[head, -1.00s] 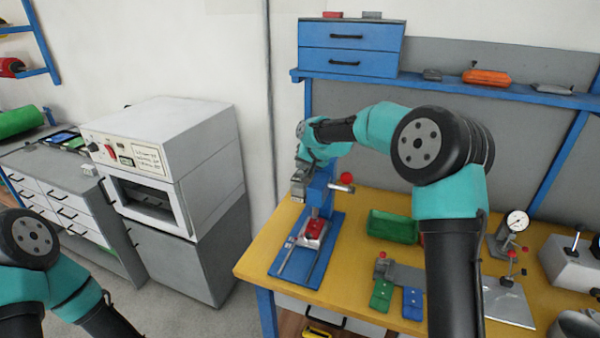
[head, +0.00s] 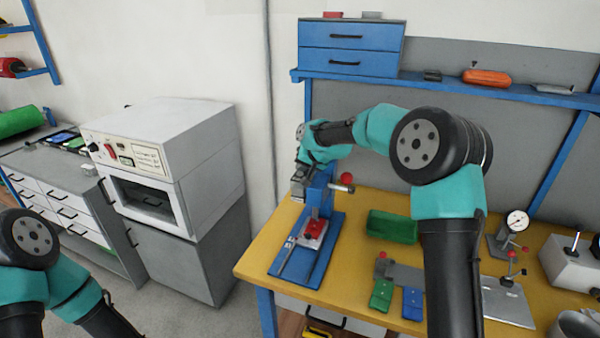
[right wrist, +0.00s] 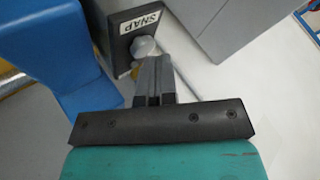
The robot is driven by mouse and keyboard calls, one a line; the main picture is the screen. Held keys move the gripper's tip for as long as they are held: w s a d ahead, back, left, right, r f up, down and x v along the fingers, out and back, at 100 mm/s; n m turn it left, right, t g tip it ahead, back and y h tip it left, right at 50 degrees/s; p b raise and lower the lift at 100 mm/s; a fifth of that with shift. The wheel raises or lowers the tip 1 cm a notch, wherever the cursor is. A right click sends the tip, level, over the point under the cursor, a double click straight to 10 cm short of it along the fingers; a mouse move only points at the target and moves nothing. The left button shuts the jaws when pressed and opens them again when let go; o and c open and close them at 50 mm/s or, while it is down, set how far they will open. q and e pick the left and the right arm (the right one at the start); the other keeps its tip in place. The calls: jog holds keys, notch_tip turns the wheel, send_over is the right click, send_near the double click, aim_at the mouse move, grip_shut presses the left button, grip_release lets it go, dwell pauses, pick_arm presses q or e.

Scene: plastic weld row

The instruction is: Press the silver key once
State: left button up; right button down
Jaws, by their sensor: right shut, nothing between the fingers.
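What appears to be the silver key (right wrist: 145,46) is a rounded grey knob on a dark plate labelled SNAP (right wrist: 138,25), in the right wrist view. My right gripper (right wrist: 152,58) is shut and empty, its fingertips right at the knob and partly overlapping its lower side. I cannot tell whether they touch it. In the head view my right gripper (head: 298,188) is beside the upper part of the blue press (head: 319,190), and the key cannot be made out there. My left arm shows at the lower left; its gripper is out of the picture.
The press stands at the left end of the yellow table (head: 258,255), with a red piece (head: 315,229) on its base. A green container (head: 392,227) and a dial gauge (head: 517,221) stand to the right. A white oven (head: 165,150) is left of the table.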

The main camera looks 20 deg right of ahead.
jog(key=shift+f, duration=0.2)
jog(key=shift+r, duration=0.15)
dwell(0.3)
jog(key=shift+r, duration=0.9)
jog(key=shift+r, duration=0.15)
jog(key=shift+r, duration=2.4)
